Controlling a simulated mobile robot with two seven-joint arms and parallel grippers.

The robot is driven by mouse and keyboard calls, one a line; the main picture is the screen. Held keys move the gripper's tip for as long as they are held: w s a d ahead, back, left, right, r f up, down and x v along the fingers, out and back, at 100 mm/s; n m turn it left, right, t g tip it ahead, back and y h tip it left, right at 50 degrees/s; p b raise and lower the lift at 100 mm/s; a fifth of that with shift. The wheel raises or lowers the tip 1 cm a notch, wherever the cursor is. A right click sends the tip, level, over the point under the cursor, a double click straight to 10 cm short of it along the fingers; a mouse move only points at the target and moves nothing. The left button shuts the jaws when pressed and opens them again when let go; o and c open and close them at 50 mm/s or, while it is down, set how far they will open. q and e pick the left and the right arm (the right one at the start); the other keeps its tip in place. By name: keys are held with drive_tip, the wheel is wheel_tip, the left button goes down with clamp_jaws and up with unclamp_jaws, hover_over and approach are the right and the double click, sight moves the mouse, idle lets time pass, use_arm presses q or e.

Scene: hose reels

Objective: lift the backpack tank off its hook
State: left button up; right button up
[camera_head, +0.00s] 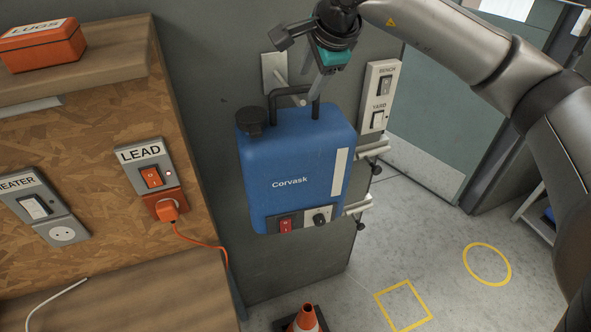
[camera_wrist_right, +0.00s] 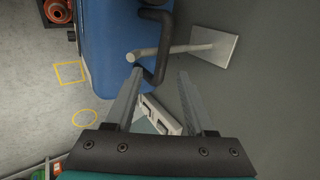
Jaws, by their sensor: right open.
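The blue backpack tank (camera_head: 295,160), labelled Corvask, hangs upright against the grey wall. It has a black cap and a black handle (camera_head: 292,90) on top. The handle loops over a pale hook (camera_head: 276,72) on a wall plate, which also shows in the right wrist view (camera_wrist_right: 215,48). My right gripper (camera_head: 314,88) is above the tank, at the right side of the handle. In the right wrist view its two fingers (camera_wrist_right: 160,72) are apart, with the handle (camera_wrist_right: 158,62) showing between or just beyond their tips; contact cannot be told. My left gripper is out of view.
A BENCH/YARD switch panel (camera_head: 379,95) is on the wall right of the tank. Pale brackets (camera_head: 360,205) stick out beside the tank. At left are a LEAD switch (camera_head: 151,177) with an orange plug and a wooden bench. A traffic cone (camera_head: 306,320) stands below.

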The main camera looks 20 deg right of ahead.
sight(301, 116)
drive_tip(key=shift+x, duration=1.2)
drive_tip(key=p+x, duration=0.1)
drive_tip(key=x, duration=0.4)
drive_tip(key=shift+s+f+p, duration=0.1)
drive_tip(key=shift+p, duration=0.3)
clamp_jaws()
drive_tip(key=shift+s+f, duration=0.15)
drive_tip(key=shift+f, duration=0.1)
drive_tip(key=shift+r, duration=0.25)
